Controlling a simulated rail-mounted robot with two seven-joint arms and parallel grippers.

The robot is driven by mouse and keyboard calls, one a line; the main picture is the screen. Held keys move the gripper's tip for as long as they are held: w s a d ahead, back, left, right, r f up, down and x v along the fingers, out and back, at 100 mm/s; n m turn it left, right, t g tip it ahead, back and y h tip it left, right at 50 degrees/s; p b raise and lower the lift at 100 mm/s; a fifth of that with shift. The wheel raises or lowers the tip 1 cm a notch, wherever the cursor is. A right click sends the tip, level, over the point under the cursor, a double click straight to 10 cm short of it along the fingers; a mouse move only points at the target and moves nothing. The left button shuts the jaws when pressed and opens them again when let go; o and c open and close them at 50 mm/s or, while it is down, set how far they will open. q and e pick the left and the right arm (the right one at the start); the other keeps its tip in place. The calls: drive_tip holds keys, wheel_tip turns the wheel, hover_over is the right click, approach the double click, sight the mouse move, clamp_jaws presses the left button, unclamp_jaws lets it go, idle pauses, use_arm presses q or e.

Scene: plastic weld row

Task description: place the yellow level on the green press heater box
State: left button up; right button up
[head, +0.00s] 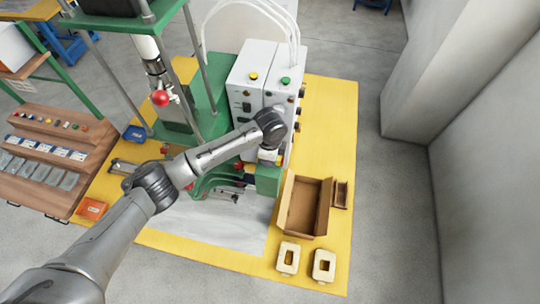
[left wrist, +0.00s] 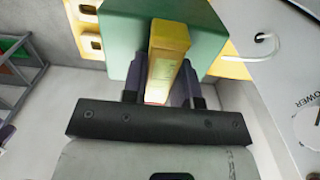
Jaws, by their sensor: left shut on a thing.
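My left gripper (left wrist: 162,84) is shut on the yellow level (left wrist: 168,48) in the left wrist view, with a dark finger on each side of it. The level lies lengthwise across the view of the green press heater box (left wrist: 205,25), which is behind it. I cannot tell whether the level touches the box. In the head view the green box (head: 268,182) is at the front of the press, just below my left wrist. The fingers and the level are mostly hidden there by my wrist. My right gripper is not in view.
White control cabinets (head: 262,85) stand close behind my left wrist. An open cardboard box (head: 318,208) is right of the green box, with two beige frames (head: 288,257) in front. A wooden parts rack (head: 48,160) is at left. The grey mat (head: 225,225) is largely clear.

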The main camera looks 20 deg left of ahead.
use_arm(q)
drive_tip(key=o, duration=0.9)
drive_tip(key=shift+f, duration=0.1)
drive_tip(key=shift+o, duration=0.2)
wheel_tip(320, 180, up, 12)
drive_tip(key=b, duration=0.1)
drive_tip(key=shift+r+b, duration=0.2)
drive_tip(key=shift+b, duration=0.15)
